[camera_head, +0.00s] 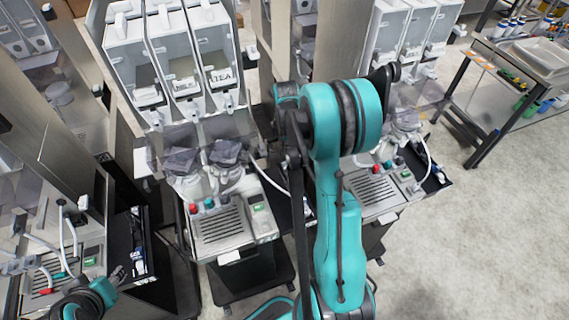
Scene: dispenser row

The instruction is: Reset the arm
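My teal and black arm stands raised in the middle of the head view, with a large round joint near the top. It covers part of the space between two dispenser stations. Its gripper does not show; the far end of the arm is hidden behind the joint or out of the picture. A small teal and black part of my other arm shows at the bottom left corner, cut off by the frame edge.
A dispenser station (222,229) with clear bins (180,55) stands left of my raised arm. A similar station (374,194) is close on its right. Another machine (88,262) is at the left edge. A metal table (510,75) with a white tray (545,57) stands at the far right. The floor at lower right is clear.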

